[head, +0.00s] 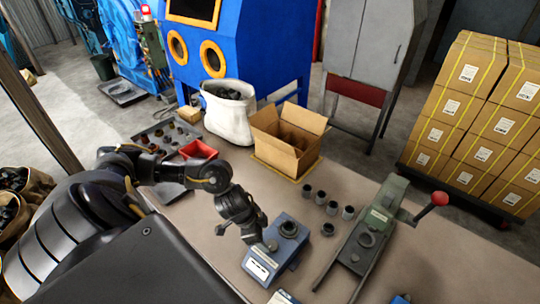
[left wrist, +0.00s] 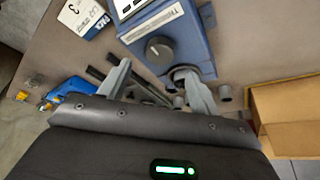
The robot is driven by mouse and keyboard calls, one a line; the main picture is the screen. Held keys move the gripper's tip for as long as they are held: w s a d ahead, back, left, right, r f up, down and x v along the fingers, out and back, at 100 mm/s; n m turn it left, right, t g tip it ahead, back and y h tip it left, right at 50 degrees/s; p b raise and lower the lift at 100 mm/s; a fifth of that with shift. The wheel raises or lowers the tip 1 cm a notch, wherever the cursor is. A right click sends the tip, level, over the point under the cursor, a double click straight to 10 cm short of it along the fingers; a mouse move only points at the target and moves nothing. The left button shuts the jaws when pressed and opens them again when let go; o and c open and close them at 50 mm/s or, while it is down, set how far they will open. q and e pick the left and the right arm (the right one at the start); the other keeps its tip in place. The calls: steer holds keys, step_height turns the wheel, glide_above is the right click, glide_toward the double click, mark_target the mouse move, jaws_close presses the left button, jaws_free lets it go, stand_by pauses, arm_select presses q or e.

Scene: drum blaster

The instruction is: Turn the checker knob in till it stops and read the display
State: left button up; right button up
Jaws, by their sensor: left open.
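The checker is a blue box (head: 283,256) on the table, with a dark ring-shaped seat on top. It also shows in the left wrist view (left wrist: 200,42). Its dark round knob (left wrist: 159,49) is on the face toward my gripper, beside a white label strip. A white panel (head: 257,268), perhaps the display, shows on its front; I cannot read it. My left gripper (head: 256,236) is just beside the checker. In the left wrist view its two fingers (left wrist: 152,70) are apart, with the knob beyond and between them, not gripped. My right gripper is out of view.
Several small dark cylinders (head: 333,208) stand behind the checker. A press with a red-balled lever (head: 382,218) stands to its right. An open cardboard box (head: 287,140), a white sack (head: 229,114) and a red bin (head: 198,150) are farther back. The front right tabletop is mostly clear.

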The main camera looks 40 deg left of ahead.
mark_target(271, 245)
arm_select(q)
steer(key=x, duration=0.6)
steer(key=shift+f, duration=0.1)
steer(key=c, duration=1)
